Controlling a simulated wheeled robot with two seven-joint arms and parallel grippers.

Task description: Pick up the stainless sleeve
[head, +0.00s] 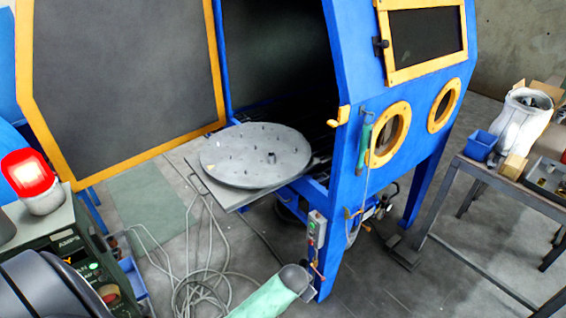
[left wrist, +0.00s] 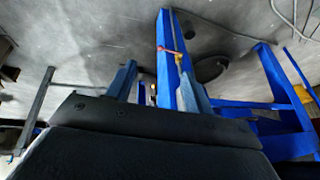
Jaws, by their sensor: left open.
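I cannot pick out the stainless sleeve with certainty. A small dark grey cylindrical piece (head: 271,157) stands near the middle of the round grey turntable (head: 232,165) in the head view, but it is too small to tell whether it is a sleeve or a fixed post. Small dark pegs are scattered over the turntable. My left gripper (left wrist: 158,88) shows in the left wrist view with its two fingers apart and nothing between them. It is not seen in the head view. My right gripper is in neither view.
The blue blasting cabinet (head: 345,150) stands open, its yellow-edged door (head: 125,85) swung left. At right, a bench (head: 520,188) holds a white drum (head: 522,120) and a blue bin (head: 480,146). Hoses (head: 200,295) lie on the floor.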

